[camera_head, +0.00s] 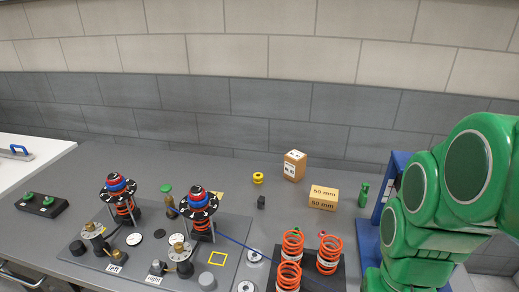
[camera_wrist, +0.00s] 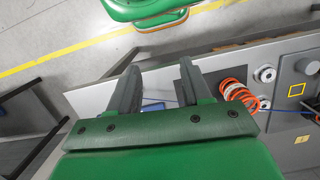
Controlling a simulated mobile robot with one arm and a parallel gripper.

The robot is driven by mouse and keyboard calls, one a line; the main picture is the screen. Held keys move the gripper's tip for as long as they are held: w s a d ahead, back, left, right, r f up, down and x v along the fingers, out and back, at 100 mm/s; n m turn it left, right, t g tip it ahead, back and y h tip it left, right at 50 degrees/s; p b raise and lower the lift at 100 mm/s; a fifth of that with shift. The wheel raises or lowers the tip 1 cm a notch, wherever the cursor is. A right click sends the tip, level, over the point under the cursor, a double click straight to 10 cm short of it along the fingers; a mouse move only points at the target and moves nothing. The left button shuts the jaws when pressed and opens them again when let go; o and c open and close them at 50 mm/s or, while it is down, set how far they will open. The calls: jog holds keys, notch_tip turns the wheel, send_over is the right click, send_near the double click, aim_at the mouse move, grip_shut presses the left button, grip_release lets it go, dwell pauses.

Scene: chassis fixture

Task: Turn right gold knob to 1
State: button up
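The right gold knob (camera_head: 177,240) stands on the grey chassis plate (camera_head: 135,238), behind a small white label (camera_head: 153,280), in the head view. Its dial marks are too small to read. A similar left gold knob (camera_head: 92,229) stands further left. My gripper (camera_wrist: 159,66) shows in the wrist view with two dark fingers spread apart and nothing between them. It is over the table edge, left of an orange spring in that view, well away from the knobs. In the head view the gripper is out of sight; my green arm fills the right side.
Orange springs (camera_head: 328,254) stand on a dark base at the front, between my arm and the plate. Two spring towers with red and blue tops (camera_head: 198,197) rise behind the knobs. Cardboard boxes (camera_head: 323,197) and a blue frame (camera_head: 395,180) stand at the right.

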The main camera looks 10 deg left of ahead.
jog(key=w+a+r+m, duration=0.2)
jog(key=w+a+m, duration=0.1)
jog(key=w+a, duration=0.55)
jog(key=t, duration=0.2)
send_over(178, 245)
jog(key=shift+w+d+f+n, duration=0.1)
jog(key=shift+d+f+n, duration=0.05)
jog(key=shift+f, duration=0.5)
jog(key=shift+w+d+f+n, duration=0.1)
jog(key=shift+d+f+n, duration=0.05)
jog(key=shift+f, duration=0.45)
jog(key=shift+s+a+f, duration=0.15)
jog(key=shift+a+f, duration=0.05)
jog(key=shift+a, duration=0.15)
jog(key=shift+f, duration=3.75)
jog(key=shift+c, duration=0.4)
grip_shut()
